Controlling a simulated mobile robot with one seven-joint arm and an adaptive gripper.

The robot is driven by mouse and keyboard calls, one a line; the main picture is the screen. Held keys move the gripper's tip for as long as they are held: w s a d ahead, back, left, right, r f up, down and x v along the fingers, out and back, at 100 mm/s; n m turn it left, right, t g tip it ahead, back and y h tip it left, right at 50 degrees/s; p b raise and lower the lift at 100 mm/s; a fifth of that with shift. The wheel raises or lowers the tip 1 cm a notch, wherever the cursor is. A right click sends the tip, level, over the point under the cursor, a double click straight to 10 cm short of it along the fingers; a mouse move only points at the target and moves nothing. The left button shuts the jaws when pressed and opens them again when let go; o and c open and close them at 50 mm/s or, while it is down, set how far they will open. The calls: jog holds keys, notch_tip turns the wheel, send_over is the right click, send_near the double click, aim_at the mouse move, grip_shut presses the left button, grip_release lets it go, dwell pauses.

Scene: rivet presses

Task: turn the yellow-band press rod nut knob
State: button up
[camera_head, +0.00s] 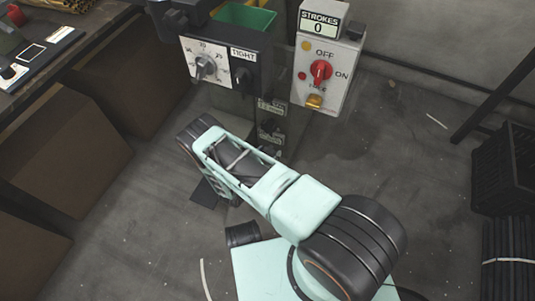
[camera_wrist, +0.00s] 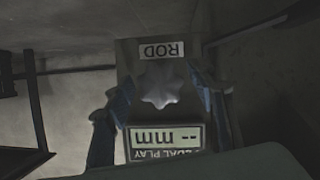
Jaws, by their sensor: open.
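A pale, star-shaped nut knob (camera_wrist: 160,84) sits in the middle of the wrist view, between an upside-down ROD label (camera_wrist: 162,49) and an upside-down pedal-play display (camera_wrist: 165,138) reading "-- mm". My gripper (camera_wrist: 163,86) is open, with one blue-grey finger on each side of the knob. Gaps show between the fingers and the knob; neither finger clearly touches it. How far the fingertips are from it in depth, I cannot tell. No yellow band shows in the wrist view. In the head view my arm hides my gripper and this knob.
In the head view, a dial panel (camera_head: 222,62) and a grey switch box (camera_head: 328,62) with a red switch and a STROKES 0 counter stand above the press post. A workbench (camera_head: 75,45) is at left, a black crate (camera_head: 506,170) at right.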

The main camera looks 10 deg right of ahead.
jog(key=c, duration=1.2)
jog(key=shift+o, duration=0.2)
jog(key=shift+m+t+y+p, duration=0.6)
jog(key=shift+m+y, duration=0.3)
jog(key=shift+m, duration=0.6)
jog(key=o, duration=1.2)
jog(key=shift+c, duration=0.2)
